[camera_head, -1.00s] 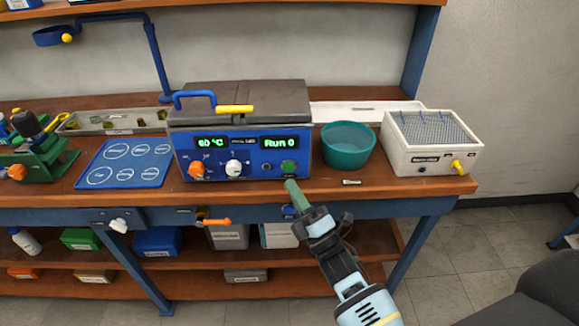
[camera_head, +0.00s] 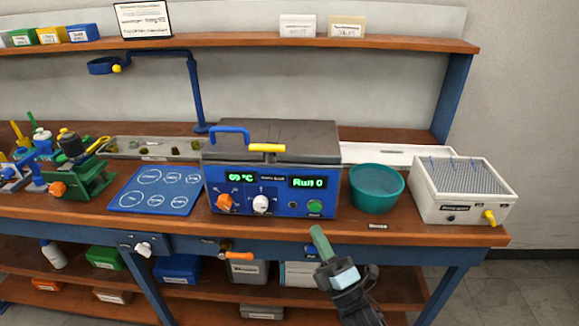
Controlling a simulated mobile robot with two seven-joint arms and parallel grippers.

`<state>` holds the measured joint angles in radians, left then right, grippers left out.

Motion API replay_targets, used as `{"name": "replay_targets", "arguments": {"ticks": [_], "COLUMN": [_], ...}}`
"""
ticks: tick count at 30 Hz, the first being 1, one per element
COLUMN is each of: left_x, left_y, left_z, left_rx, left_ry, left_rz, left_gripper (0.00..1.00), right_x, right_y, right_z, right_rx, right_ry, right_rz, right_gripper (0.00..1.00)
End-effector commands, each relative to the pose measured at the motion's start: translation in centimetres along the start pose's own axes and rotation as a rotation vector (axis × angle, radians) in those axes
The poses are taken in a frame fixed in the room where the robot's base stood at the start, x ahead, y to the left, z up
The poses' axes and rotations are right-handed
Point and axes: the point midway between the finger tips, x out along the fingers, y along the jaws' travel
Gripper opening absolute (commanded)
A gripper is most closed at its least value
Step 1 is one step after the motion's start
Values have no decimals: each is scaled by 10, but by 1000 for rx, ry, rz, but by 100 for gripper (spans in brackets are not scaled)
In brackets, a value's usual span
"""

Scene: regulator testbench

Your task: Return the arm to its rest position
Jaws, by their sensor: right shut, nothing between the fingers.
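My right gripper (camera_head: 320,240) is in the lower middle of the head view. Its green fingers are shut with nothing between them. It is in front of the bench's front edge, below the green button (camera_head: 315,207) of the blue water bath (camera_head: 284,203), and looks apart from it. The bath's lid is closed, and its displays read 60 °C and Run 0. My left gripper is not in view.
A teal bowl (camera_head: 376,189) and a white box with a grid top (camera_head: 462,192) stand right of the bath. A blue mat with circles (camera_head: 157,190) and a green clamp device (camera_head: 84,180) are on the left.

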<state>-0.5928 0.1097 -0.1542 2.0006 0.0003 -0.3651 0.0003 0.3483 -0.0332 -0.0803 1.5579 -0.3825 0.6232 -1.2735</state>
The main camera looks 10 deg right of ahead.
Motion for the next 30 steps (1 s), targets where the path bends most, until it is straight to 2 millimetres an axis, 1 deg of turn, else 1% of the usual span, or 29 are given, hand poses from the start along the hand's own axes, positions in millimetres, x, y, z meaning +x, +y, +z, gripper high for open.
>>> {"name": "replay_targets", "arguments": {"ticks": [2,4,5,8,11,12,13,14,15,17,18,20,21,23,24,27,30], "left_x": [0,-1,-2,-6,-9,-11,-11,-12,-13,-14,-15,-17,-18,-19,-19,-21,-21], "left_y": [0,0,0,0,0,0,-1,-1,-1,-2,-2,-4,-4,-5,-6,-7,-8], "left_z": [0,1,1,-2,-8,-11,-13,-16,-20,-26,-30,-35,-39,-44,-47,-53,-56], "left_rx": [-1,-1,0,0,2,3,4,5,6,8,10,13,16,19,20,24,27], "left_ry": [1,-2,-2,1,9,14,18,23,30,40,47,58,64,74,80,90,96], "left_rz": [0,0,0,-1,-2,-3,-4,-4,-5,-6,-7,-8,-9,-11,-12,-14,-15], "left_gripper": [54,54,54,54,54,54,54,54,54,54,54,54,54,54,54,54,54], "right_x": [0,-10,-16,-49,-95,-115,-130,-146,-168,-200,-222,-255,-277,-307,-326,-366,-392], "right_y": [0,-4,-7,-19,-32,-37,-40,-42,-44,-45,-45,-42,-39,-33,-28,-16,-6], "right_z": [0,0,0,0,-1,-3,-4,-6,-9,-15,-19,-26,-31,-39,-44,-56,-65], "right_rx": [0,42,70,217,416,500,561,623,702,821,898,1008,1077,1173,1231,1341,1410], "right_ry": [0,-10,-19,-66,-150,-192,-225,-261,-311,-393,-453,-549,-618,-721,-788,-938,-1047], "right_rz": [0,-36,-61,-176,-326,-388,-432,-475,-532,-613,-666,-741,-788,-851,-888,-959,-1003], "right_gripper": [0,0,0,0,0,0,0,0,0,0,0,0,0,0,0,0,0]}}
